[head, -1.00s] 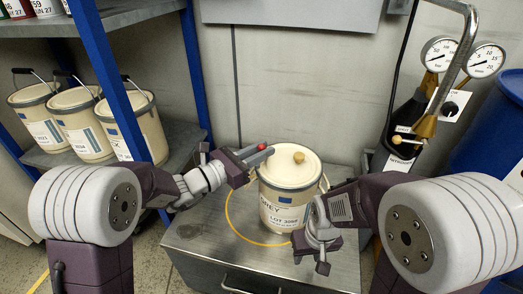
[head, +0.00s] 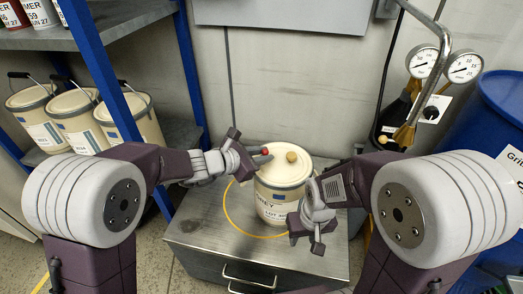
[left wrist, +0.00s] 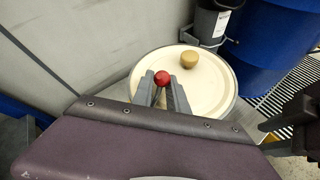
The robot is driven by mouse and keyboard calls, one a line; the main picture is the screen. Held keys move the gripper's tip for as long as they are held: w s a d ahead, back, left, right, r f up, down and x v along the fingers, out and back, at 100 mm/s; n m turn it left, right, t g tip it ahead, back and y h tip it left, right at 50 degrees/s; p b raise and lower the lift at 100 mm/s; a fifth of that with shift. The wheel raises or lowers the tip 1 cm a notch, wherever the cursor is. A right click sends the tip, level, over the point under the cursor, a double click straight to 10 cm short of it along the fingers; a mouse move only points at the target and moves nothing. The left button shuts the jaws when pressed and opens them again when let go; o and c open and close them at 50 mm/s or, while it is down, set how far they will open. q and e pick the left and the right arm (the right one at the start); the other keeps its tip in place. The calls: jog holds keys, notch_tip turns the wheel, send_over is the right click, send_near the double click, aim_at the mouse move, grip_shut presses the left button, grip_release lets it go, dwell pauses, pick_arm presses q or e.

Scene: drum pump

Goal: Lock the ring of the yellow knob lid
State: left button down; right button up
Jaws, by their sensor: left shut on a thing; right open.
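A cream pail (head: 280,205) with a label stands on the metal cabinet. Its cream lid (head: 285,172) carries a tan-yellow knob (head: 292,157), which also shows in the left wrist view (left wrist: 189,60). A red ball (head: 265,151) sits at the lid's left edge; in the left wrist view the red ball (left wrist: 162,77) is at the fingertips. My left gripper (head: 258,160) is shut on the red-ball part, whose lower portion the fingers hide. My right gripper (head: 305,243) is open and empty beside the pail's front right. The ring's closure is too small to judge.
The metal cabinet top (head: 205,235) has a yellow circle (head: 234,220) around the pail. Gauges (head: 464,69) and a pipe stand at the back right, with a blue drum (head: 490,110) beyond. Several similar pails (head: 80,120) sit on the left shelf.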

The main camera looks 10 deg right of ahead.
dwell(0.4)
pick_arm(q)
jog(key=c, duration=1.3)
grip_release()
jog(key=p+v, duration=0.3)
jog(key=v, duration=0.6)
jog(key=shift+d+r, duration=0.1)
